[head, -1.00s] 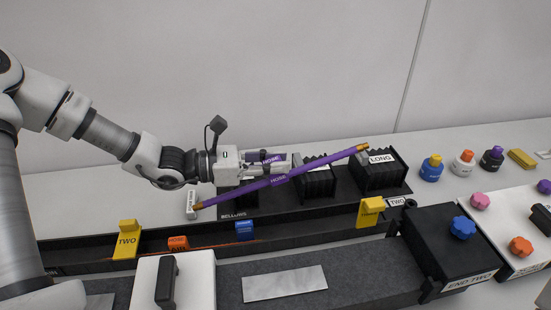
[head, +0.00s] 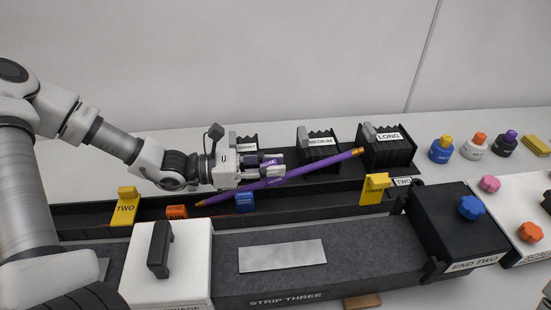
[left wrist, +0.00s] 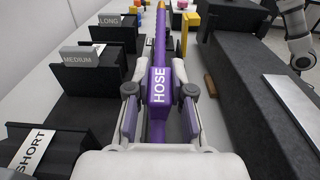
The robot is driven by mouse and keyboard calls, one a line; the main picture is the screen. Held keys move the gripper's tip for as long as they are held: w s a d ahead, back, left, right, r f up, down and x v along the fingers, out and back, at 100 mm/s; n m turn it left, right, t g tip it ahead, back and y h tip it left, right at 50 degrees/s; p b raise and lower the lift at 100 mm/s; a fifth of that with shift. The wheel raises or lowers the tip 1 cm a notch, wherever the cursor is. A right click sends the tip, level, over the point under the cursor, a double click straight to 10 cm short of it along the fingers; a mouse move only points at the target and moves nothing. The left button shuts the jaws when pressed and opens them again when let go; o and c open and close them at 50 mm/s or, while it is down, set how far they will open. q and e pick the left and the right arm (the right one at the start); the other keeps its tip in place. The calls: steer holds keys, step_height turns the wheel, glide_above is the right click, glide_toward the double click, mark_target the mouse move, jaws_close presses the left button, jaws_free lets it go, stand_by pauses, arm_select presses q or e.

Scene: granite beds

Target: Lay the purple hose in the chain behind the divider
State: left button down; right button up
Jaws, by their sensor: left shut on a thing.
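The purple hose (head: 312,166) is a straight rod with orange-brown ends and a HOSE label. My left gripper (head: 270,170) is shut on it; the label also shows between the fingers in the left wrist view (left wrist: 159,88). The hose slants, its right end higher in the head view. Its left end is near the orange block, and it passes behind the blue block (head: 244,203). I cannot tell whether it touches the long black chain trough (head: 310,198). I cannot tell which part is the divider. Part of my right arm shows in the left wrist view, its gripper (left wrist: 303,62) too small to read.
Yellow TWO clips stand at the trough's left (head: 125,208) and right (head: 374,190). An orange block (head: 177,212) sits between them. SHORT, MEDIUM (head: 319,152) and LONG (head: 387,147) black bellows stand behind. A black END TWO box (head: 455,235) is at right.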

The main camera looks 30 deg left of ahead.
arm_select(q)
steer(key=shift+w+d+f, duration=0.1)
steer(key=shift+f, duration=0.3)
steer(key=shift+r, duration=0.1)
steer(key=c, duration=0.9)
jaws_free()
steer(key=shift+c, duration=0.2)
step_height(320, 180, up, 10)
steer(key=shift+f, duration=0.1)
